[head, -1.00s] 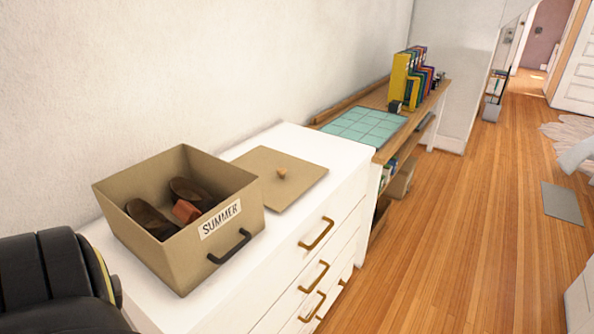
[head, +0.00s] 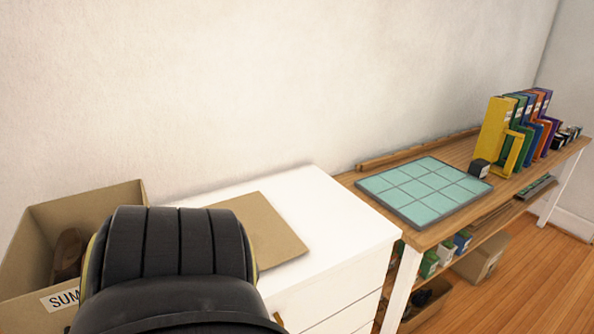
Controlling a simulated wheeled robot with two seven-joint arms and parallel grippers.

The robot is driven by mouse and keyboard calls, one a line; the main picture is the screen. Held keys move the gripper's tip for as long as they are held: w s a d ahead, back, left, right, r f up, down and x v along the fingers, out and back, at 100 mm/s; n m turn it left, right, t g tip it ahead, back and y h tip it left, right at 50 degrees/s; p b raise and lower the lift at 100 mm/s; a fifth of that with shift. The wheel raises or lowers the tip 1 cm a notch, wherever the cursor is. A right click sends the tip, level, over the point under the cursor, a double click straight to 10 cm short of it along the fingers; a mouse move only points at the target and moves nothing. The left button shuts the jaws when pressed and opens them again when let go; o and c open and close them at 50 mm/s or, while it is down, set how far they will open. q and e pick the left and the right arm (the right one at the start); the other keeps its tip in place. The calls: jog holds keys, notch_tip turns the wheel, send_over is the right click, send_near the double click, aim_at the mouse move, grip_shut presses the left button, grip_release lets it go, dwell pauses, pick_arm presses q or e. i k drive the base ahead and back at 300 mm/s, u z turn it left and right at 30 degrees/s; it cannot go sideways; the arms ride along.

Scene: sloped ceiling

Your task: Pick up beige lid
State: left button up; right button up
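The beige lid (head: 272,232) lies flat on top of the white dresser (head: 335,222), to the right of the beige box. My dark arm covers its left and near part, and its knob is hidden. The beige box (head: 20,262) stands at the left with a "SUMMER" label partly covered by my arm. A brown shoe (head: 67,254) shows inside it. A black ribbed part of my own arm fills the lower left of the head view. Neither gripper's fingers can be seen.
A wooden shelf table (head: 455,156) stands right of the dresser. It holds a teal gridded board (head: 424,190), several coloured binders (head: 495,135) and a small dark cube (head: 480,168). Open wooden floor (head: 515,285) lies at the lower right.

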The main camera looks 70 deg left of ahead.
aim_at(273, 243)
jog(key=i, duration=0.75)
jog(key=u, duration=3.35)
jog(key=i, duration=0.5)
jog(key=z, duration=0.3)
